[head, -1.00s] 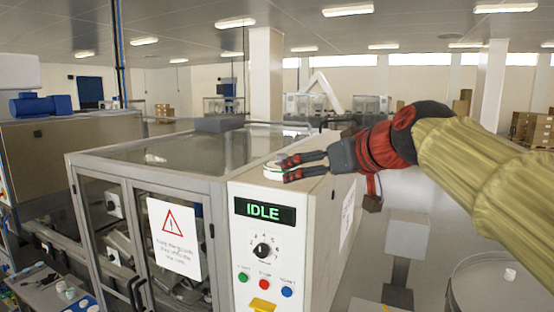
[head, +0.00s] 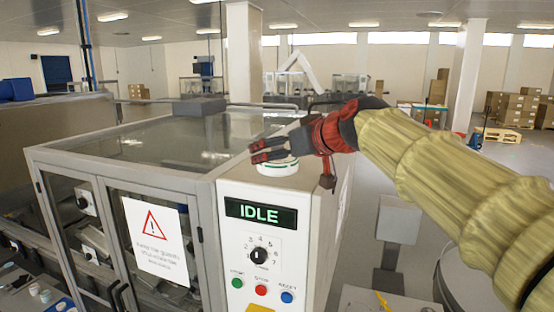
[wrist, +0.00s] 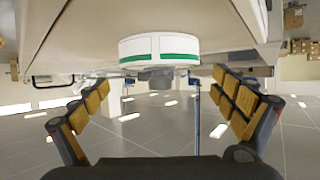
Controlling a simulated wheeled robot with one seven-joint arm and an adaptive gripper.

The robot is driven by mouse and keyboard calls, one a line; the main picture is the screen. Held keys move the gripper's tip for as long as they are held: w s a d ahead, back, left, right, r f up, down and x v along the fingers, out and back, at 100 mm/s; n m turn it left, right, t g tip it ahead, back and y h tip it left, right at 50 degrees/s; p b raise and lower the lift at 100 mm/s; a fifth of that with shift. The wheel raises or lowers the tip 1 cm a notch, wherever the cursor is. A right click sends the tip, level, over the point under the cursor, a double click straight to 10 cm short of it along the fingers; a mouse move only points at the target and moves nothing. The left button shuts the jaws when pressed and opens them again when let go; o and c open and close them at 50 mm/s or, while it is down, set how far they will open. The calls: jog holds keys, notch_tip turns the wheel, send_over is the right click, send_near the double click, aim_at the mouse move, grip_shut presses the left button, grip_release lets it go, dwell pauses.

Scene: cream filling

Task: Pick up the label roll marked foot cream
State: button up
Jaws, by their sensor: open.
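The label roll (head: 278,168) is a short white cylinder with a green band, on top of the machine's control cabinet. In the wrist view the label roll (wrist: 159,48) shows white labels and a green stripe; no readable marking shows. My gripper (head: 256,152) is at the roll in the head view, its fingers partly in front of the roll's upper part. In the wrist view my gripper (wrist: 158,100) is open, fingers spread wide, with the roll ahead of and between them. The fingers look empty, and I cannot tell whether they touch the roll.
The control cabinet (head: 236,189) carries an IDLE display, a dial and several coloured buttons. The glass-topped machine (head: 150,150) with a warning sign adjoins it on the left. Boxes on pallets (head: 512,106) stand far right. Open floor lies behind the arm.

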jog(key=shift+x, duration=1.15)
jog(key=shift+s+r, duration=0.1)
jog(key=shift+c, duration=0.4)
jog(key=c, duration=1.3)
jog(key=shift+c, duration=0.2)
